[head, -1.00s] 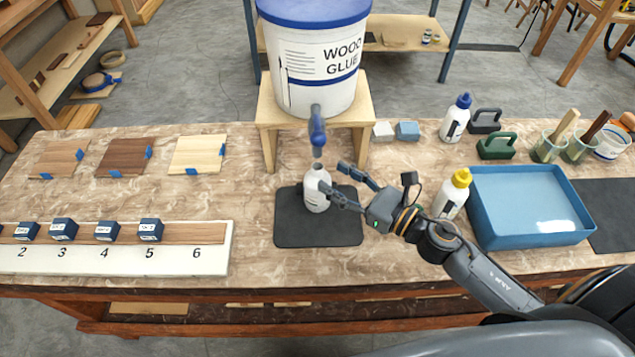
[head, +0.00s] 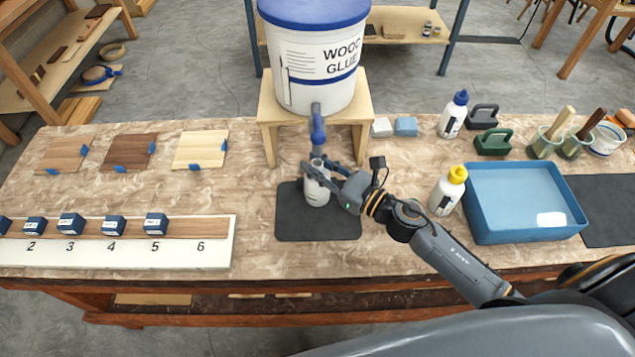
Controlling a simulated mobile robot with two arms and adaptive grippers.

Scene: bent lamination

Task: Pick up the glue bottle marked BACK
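A white glue bottle (head: 317,196) without a cap stands upright on a black mat (head: 290,225), under the spout (head: 317,125) of the wood glue bucket. My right gripper (head: 317,165) is at its upper part, with one finger on the near side and one on the far side. The fingers look spread; whether they touch the bottle cannot be told. A white bottle with a yellow cap (head: 447,191) stands right of the mat, and one with a blue cap (head: 453,115) farther back. No BACK marking is readable on any bottle. My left gripper is not in view.
The wood glue bucket (head: 302,75) sits on a wooden stand (head: 268,108) behind the mat. A blue tray (head: 522,236) lies to the right. Wood samples (head: 200,150) and a numbered board (head: 185,258) with blue blocks are at left.

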